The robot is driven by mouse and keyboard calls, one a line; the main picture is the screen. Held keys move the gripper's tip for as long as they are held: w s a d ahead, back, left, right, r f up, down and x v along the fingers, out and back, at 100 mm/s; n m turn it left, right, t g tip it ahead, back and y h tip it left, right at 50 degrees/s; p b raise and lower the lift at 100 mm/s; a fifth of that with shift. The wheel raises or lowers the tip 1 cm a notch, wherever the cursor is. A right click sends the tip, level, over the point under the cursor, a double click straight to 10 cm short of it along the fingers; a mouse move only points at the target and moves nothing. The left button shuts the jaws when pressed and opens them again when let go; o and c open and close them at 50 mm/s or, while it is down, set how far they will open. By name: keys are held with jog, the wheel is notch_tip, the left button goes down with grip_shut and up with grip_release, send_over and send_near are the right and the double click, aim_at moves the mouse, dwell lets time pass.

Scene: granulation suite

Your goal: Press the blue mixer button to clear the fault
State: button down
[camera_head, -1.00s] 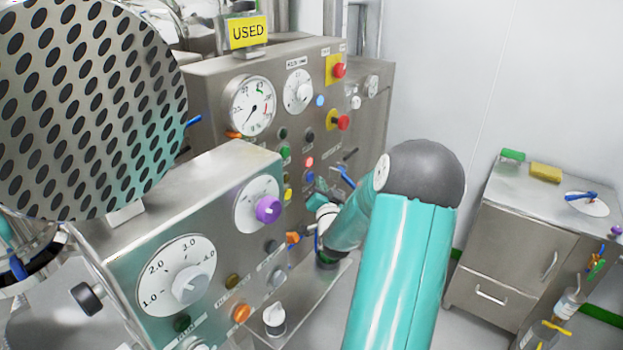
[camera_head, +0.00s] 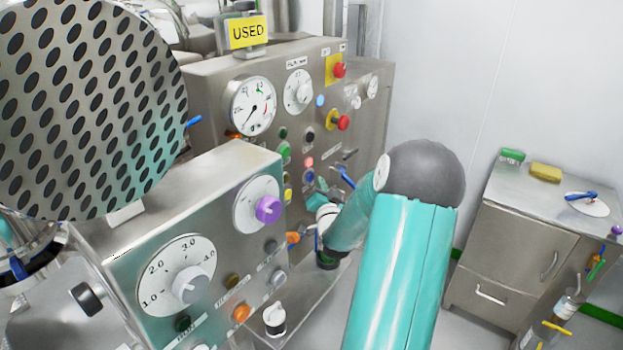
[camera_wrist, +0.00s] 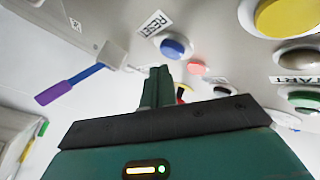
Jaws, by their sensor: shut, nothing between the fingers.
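The blue button (camera_wrist: 175,47) sits on the grey panel in the wrist view, beside a label reading RESET. It also shows in the head view (camera_head: 308,174), below a lit red button. My gripper (camera_wrist: 158,72) is shut with nothing between its fingers. In the wrist view its tips point at the panel, just below the blue button in the picture. A gap seems to remain, but I cannot tell its depth. In the head view my gripper (camera_head: 317,190) is small and partly hidden by my arm, close to the button.
A lit red button (camera_wrist: 197,68) is right of the blue one. A blue lever with a purple end (camera_wrist: 62,91) sticks out at left. The nearer control box (camera_head: 130,255) with dials stands left of my arm. A steel cabinet (camera_head: 515,250) stands at right.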

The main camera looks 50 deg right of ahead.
dwell(0.8)
jog(key=shift+w, duration=0.4)
jog(key=shift+w, duration=0.45)
dwell(0.4)
dwell(0.4)
jog(key=shift+s, duration=0.85)
jog(key=shift+s, duration=0.15)
jog(key=s, duration=0.4)
jog(key=shift+s+d, duration=0.25)
jog(key=shift+s, duration=0.1)
jog(key=shift+s, duration=0.15)
dwell(0.5)
